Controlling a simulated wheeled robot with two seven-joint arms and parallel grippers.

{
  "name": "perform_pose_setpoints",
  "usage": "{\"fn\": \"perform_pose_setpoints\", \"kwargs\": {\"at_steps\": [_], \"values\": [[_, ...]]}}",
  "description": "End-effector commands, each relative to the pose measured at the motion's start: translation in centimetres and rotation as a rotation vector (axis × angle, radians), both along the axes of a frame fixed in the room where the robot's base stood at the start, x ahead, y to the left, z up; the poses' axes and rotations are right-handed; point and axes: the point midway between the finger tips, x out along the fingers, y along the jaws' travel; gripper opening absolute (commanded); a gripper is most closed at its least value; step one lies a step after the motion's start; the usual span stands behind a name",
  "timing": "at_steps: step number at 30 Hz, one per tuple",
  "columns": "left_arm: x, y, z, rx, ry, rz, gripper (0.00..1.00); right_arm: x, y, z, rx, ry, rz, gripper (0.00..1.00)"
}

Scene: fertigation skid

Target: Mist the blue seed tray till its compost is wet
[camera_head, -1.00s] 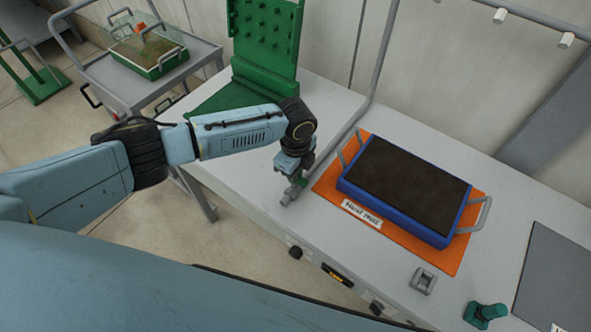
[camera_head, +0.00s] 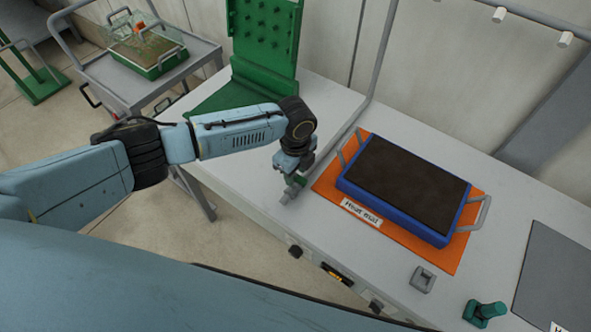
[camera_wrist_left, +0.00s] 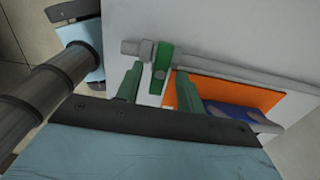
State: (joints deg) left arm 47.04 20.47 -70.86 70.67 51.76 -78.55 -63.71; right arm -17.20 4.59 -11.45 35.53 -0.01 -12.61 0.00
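The blue seed tray (camera_head: 395,229) lies on an orange mat (camera_head: 328,187) with a white label. It is full of dark brown compost (camera_head: 412,187); I cannot tell whether it is wet. No spray shows. A grey pipe (camera_wrist_left: 215,67) runs along the bench left of the mat, with a green valve lever (camera_wrist_left: 162,60) near its end. My left gripper (camera_head: 293,184) is low over this pipe end. In the left wrist view its green fingers (camera_wrist_left: 158,88) are apart, with the lever's lower end between them; contact is unclear. My right gripper is out of view.
An overhead pipe with white nozzles (camera_head: 500,15) is at the upper right. A green pegboard stand (camera_head: 262,45) is behind my arm. A grey block (camera_head: 423,279) and a green knob (camera_head: 484,312) are at the bench front. A trolley (camera_head: 190,75) stands left.

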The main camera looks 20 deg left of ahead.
Motion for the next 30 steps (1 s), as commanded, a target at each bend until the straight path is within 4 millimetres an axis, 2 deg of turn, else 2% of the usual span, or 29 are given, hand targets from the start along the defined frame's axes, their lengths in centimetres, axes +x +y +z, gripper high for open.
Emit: {"fn": "perform_pose_setpoints", "kwargs": {"at_steps": [5, 8, 21, 25, 30], "values": [[0.0, 0.0, 0.3, 0.001, 0.0, 0.001, 0.38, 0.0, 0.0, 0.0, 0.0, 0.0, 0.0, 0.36], [0.1, 0.0, 1.5, -0.001, -0.002, 0.001, 0.38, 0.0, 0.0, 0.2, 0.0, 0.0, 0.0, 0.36], [0.0, 0.0, 10.7, -0.001, -0.002, 0.0, 0.38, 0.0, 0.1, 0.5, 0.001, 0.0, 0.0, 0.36], [0.1, 0.0, 12.4, -0.001, -0.002, 0.0, 0.38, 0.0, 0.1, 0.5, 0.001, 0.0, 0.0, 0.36], [0.0, 0.0, 13.3, 0.0, 0.0, 0.0, 0.38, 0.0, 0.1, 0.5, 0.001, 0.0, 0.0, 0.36]]}}
